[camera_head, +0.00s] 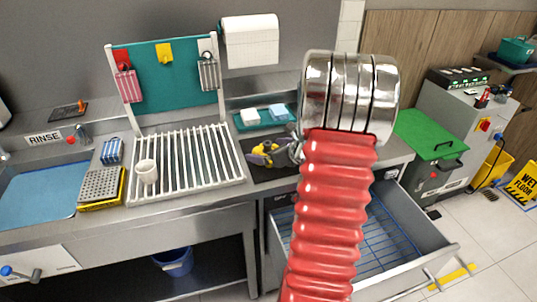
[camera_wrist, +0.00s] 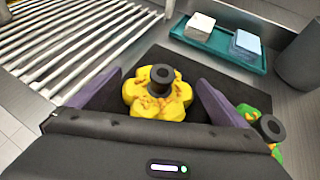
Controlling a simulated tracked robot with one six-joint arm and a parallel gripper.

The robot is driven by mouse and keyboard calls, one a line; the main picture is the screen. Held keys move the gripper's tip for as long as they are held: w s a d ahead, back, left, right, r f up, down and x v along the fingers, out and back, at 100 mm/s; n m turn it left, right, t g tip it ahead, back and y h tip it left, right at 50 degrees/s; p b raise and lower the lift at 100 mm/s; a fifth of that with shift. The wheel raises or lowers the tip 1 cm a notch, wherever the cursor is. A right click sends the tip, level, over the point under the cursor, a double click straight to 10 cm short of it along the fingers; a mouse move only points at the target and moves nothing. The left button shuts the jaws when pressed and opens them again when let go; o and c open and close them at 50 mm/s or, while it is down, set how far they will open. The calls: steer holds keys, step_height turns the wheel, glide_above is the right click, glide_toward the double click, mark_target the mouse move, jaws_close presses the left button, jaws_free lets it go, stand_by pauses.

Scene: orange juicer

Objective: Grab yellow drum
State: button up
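The yellow drum (camera_wrist: 146,103) is a lobed yellow piece with brownish marks and a dark grey hub on top. It sits on a black mat (camera_wrist: 221,88) in the wrist view. My gripper (camera_wrist: 158,84) is open, with one purple finger on each side of the drum and a small gap visible at each side. The drum's near edge is partly hidden by my gripper's body. In the head view the yellow drum (camera_head: 263,148) is small beside the sink-side counter rack, and my red arm partly covers that area. A green and yellow drum (camera_wrist: 262,116) with a dark hub lies to the right, outside the fingers.
A white slatted rack (camera_head: 186,165) lies to the left, with a white mug (camera_head: 146,172) on it. A teal tray (camera_head: 284,120) with sponges stands behind the mat. An open drawer (camera_head: 425,240) juts out below the counter at right.

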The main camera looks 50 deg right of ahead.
mark_target(268, 143)
steer(key=c, duration=1)
steer(key=shift+r, duration=0.1)
step_height(268, 143, up, 10)
steer(key=shift+f, duration=0.1)
stand_by(0.6)
